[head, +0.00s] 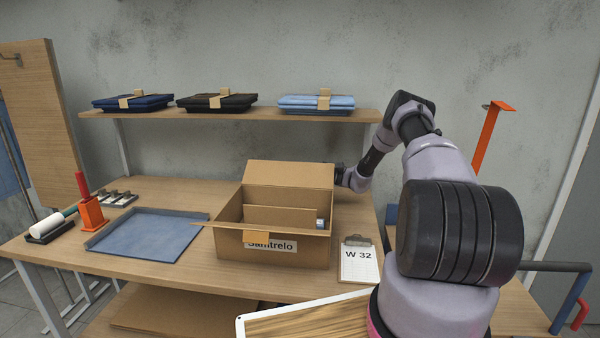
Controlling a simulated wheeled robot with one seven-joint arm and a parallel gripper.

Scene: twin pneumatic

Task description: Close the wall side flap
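An open cardboard box (275,247) stands on the wooden table, with a "Sanitrelo" label on its front. Its wall side flap (288,174) stands up at the back, leaning towards the wall. A thin cardboard edge (205,224) sticks out at the box's front left, and a brown panel (280,214) shows inside the opening. A small pale item (320,223) is at the right inside. My arm reaches in from the right, and its wrist ends at the right edge of the wall side flap. My gripper's fingers are hidden behind the flap; I cannot tell whether they touch it.
A blue tray (147,234) lies left of the box, and a clipboard (358,262) marked W 32 lies right. An orange holder (91,213) and a white roll (48,225) are at far left. A shelf (230,114) with folded clothes hangs above the back of the table.

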